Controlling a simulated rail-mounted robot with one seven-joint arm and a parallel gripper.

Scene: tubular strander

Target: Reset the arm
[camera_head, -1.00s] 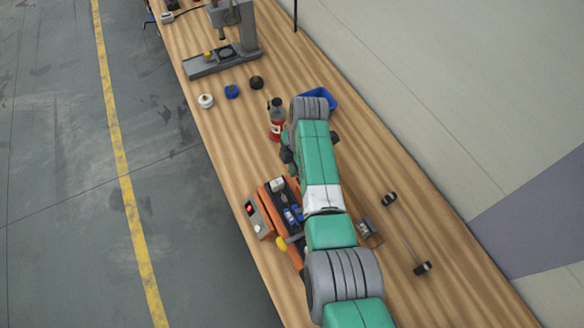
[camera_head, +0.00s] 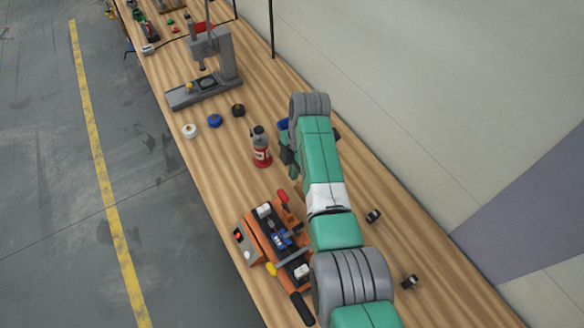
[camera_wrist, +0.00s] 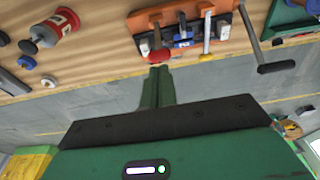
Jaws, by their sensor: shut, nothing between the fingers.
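My arm, green and grey, stretches over the bench in the head view. My gripper (camera_wrist: 158,82) shows in the wrist view as two green fingers pressed together with nothing between them. In the head view the gripper end is mostly hidden behind the arm. In the wrist view the fingertips point toward the bench edge and the orange machine (camera_wrist: 225,8), with a gap I cannot judge. The orange machine (camera_head: 252,224), with red, yellow and black handles, stands left of my arm in the head view.
White (camera_head: 190,131), blue (camera_head: 215,121) and black (camera_head: 238,110) spools sit near a grey press stand (camera_head: 205,88). A wall (camera_head: 420,100) borders the bench's right side. Floor lies left.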

